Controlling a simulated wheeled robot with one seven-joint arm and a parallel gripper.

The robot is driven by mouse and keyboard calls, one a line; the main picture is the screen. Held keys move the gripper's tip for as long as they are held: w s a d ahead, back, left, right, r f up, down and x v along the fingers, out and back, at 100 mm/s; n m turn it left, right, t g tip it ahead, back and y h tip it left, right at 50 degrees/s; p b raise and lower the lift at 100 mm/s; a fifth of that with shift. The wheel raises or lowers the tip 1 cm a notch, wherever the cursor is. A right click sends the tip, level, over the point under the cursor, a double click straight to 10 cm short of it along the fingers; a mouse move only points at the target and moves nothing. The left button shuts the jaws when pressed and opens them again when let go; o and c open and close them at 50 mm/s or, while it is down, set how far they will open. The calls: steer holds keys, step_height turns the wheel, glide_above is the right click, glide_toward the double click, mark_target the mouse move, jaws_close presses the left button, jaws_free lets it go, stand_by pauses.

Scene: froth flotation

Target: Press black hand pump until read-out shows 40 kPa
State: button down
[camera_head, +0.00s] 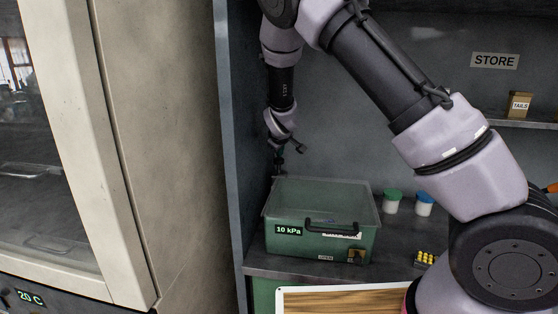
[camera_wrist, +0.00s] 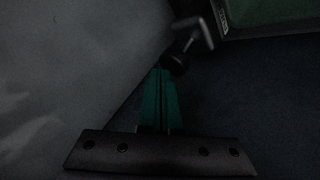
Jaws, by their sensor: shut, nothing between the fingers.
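A green box (camera_head: 322,250) with a clear upper part stands on the bench. Its read-out (camera_head: 288,230) shows 10 kPa. In the wrist view, a black knobbed part (camera_wrist: 187,45), which looks like the hand pump, sits beside the green box edge (camera_wrist: 270,14). My gripper (camera_head: 278,168) points down at the back left of the box. Its green fingers (camera_wrist: 162,72) are shut and empty, with their tips right at the black knob. I cannot tell whether they touch it.
A cabinet wall (camera_head: 232,150) rises close left of my gripper. Two lidded jars, one green-topped (camera_head: 392,202) and one blue-topped (camera_head: 424,204), stand right of the box. A TAILS box (camera_head: 519,104) is shelved.

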mark_target(280, 160)
steer(key=shift+f, duration=1.6)
stand_by(1.1)
steer(key=shift+r, duration=2)
steer(key=shift+r, duration=0.1)
steer(key=shift+r, duration=2.45)
